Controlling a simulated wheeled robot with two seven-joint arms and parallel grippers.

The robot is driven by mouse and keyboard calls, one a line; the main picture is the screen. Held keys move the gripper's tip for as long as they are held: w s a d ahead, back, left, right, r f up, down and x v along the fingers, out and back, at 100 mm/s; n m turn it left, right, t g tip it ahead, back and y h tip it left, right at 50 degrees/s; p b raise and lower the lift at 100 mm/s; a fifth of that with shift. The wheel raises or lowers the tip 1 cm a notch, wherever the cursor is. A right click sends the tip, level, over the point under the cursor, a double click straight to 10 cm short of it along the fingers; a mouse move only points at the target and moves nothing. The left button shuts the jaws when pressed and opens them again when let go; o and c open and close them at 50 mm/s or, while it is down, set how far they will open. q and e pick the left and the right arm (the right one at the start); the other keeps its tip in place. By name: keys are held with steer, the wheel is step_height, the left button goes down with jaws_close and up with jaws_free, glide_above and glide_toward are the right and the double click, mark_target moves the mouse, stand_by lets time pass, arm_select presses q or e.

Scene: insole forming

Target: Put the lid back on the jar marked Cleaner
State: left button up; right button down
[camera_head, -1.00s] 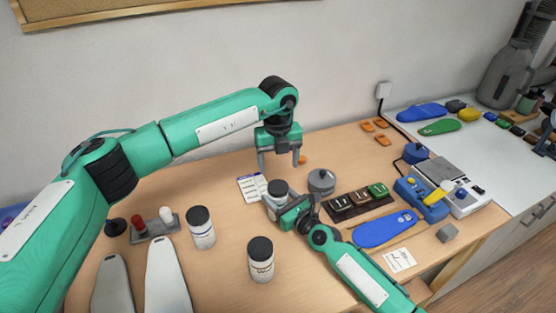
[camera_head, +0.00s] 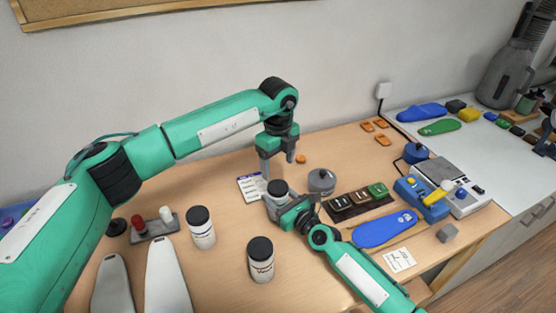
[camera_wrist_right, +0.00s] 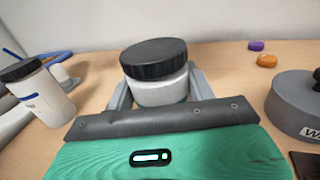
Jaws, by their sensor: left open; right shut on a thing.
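A white jar (camera_wrist_right: 160,92) with a black lid (camera_wrist_right: 153,57) on top stands between the fingers of my right gripper (camera_wrist_right: 160,88), which is shut on it. The lid sits on the jar's mouth and looks slightly tilted in the right wrist view; I cannot tell whether it is fully seated. The jar's label is not readable. In the head view the dark lid (camera_head: 278,187) shows just beyond my right gripper (camera_head: 272,203). My left gripper (camera_head: 278,167) is open and empty, fingers pointing down, above and behind the lid.
Two other black-lidded white jars, one at left (camera_head: 201,230) and one at front (camera_head: 261,262), stand on the table. A grey round pot (camera_head: 321,183) is right of the held jar. A white card (camera_head: 250,188) lies left of it. A blue insole (camera_head: 384,229) lies right.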

mark_target(278, 186)
arm_select(q)
step_height(278, 186, down, 7)
steer(key=shift+f, duration=0.2)
stand_by(0.3)
